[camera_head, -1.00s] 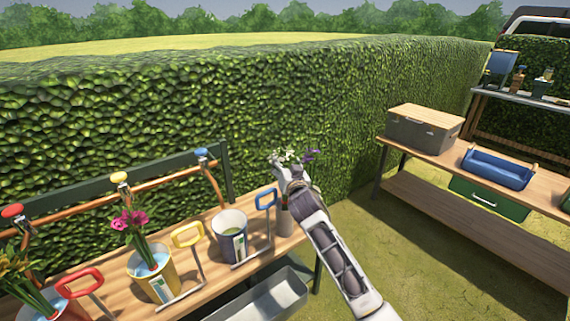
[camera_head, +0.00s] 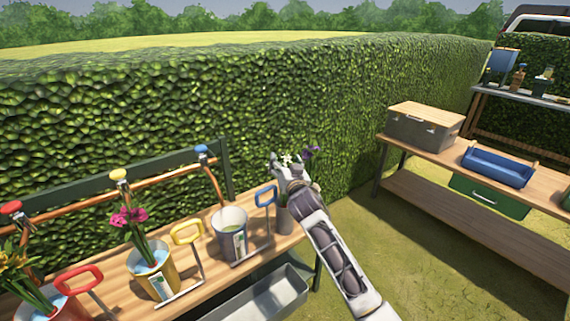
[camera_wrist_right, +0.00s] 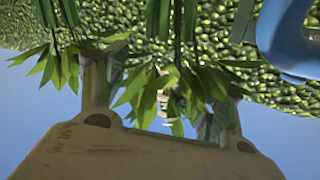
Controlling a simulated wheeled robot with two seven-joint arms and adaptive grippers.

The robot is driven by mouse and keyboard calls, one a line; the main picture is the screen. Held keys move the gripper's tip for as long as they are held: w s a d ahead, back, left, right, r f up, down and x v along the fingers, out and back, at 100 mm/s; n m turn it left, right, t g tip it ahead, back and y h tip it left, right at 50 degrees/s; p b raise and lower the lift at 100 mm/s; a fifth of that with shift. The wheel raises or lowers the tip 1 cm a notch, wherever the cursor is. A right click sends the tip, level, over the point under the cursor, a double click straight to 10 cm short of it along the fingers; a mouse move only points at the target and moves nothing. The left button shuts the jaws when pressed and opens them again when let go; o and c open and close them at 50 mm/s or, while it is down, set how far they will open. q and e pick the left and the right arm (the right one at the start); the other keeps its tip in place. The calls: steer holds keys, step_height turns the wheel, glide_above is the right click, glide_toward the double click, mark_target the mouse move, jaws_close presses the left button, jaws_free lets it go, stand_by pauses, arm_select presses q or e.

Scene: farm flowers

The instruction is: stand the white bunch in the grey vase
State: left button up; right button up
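The white bunch (camera_head: 287,159), white blooms with a purple one (camera_head: 311,152) beside them, stands just above my right gripper (camera_head: 290,178) in the head view. The grey vase (camera_head: 284,221) is directly below that gripper, at the right end of the wooden bench; the gripper partly covers it. In the right wrist view, the fingers (camera_wrist_right: 160,100) are apart, with green leaves (camera_wrist_right: 150,85) and sky between them; the fingertips are partly hidden by leaves. Whether the stems are inside the vase is hidden. My left gripper is out of view.
A blue handle (camera_head: 265,197) stands close left of the vase and shows in the wrist view (camera_wrist_right: 285,40). Further left are a grey-white bucket (camera_head: 231,221), a yellow handle (camera_head: 187,233) and a yellow bucket with pink flowers (camera_head: 157,282). A hedge (camera_head: 250,110) rises behind.

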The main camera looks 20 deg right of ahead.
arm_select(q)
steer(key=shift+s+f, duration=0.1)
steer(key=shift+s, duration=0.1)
arm_select(e)
steer(key=shift+o, duration=0.7)
steer(key=shift+s+f, duration=0.1)
steer(key=shift+s, duration=1.25)
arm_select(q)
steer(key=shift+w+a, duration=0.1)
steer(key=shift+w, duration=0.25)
arm_select(e)
steer(key=s, duration=0.9)
steer(key=shift+s+a, duration=0.15)
steer(key=shift+a, duration=0.1)
